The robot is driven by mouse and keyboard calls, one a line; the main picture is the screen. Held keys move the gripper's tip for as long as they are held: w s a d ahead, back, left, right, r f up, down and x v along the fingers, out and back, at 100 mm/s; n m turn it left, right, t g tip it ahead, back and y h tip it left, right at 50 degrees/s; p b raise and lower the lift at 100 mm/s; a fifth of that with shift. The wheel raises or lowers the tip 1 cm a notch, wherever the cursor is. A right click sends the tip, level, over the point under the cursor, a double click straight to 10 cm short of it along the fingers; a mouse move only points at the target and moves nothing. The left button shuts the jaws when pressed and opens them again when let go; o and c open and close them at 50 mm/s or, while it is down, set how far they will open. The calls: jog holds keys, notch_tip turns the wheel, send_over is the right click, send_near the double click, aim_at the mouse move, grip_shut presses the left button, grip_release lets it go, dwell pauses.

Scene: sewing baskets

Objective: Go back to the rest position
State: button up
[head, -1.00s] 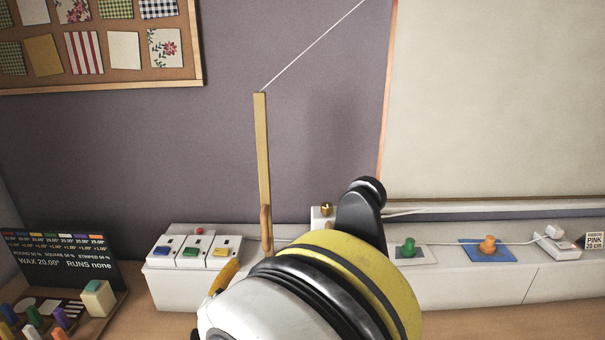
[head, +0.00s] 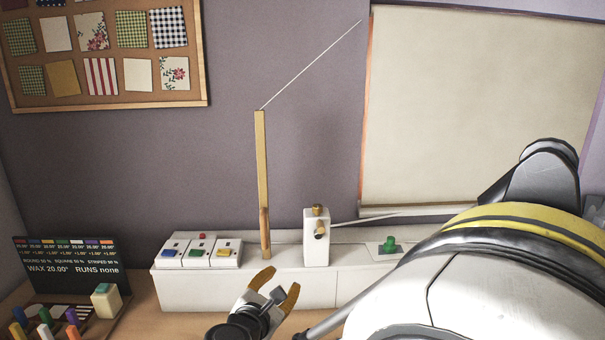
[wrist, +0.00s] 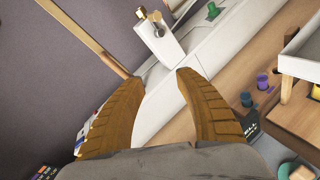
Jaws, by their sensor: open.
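My gripper (head: 277,284) is open and empty in the head view, in front of the white ledge (head: 290,290). In the wrist view its two orange-brown fingers (wrist: 158,75) stand apart with nothing between them. Past the fingertips are the white post with a brass knob (wrist: 158,36) and the wooden stick (wrist: 85,40). My arm covers the lower right of the head view and hides the right part of the ledge.
On the ledge stand white blocks with coloured buttons (head: 199,252), the wooden stick (head: 262,180), the white post (head: 316,240) and a green knob (head: 390,245). A dark sign (head: 70,265) and coloured pegs (head: 45,316) are at lower left.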

jog(key=s+d+r+m+g, duration=0.1)
jog(key=s+d+m+g, duration=0.15)
jog(key=d+m, duration=0.7)
jog(key=s+d+m+g, duration=0.1)
jog(key=s+d+m, duration=0.2)
jog(key=s+d, duration=0.1)
jog(key=s+d+m+g+y, duration=0.1)
jog(key=s+d+m+g, duration=0.1)
jog(key=d, duration=0.3)
jog(key=s+d+m+g, duration=0.1)
jog(key=s+d+m, duration=0.3)
jog(key=s, duration=0.1)
jog(key=shift+s+d+f+m+g+y, duration=0.1)
jog(key=shift+s+d+m+g+y, duration=0.15)
jog(key=shift+s+m+y, duration=0.15)
jog(key=s+d+m+y, duration=0.1)
jog(key=s+m+y, duration=0.1)
jog(key=s+m, duration=0.6)
jog(key=shift+s+f, duration=0.2)
jog(key=shift+f, duration=0.2)
jog(key=shift+m, duration=0.25)
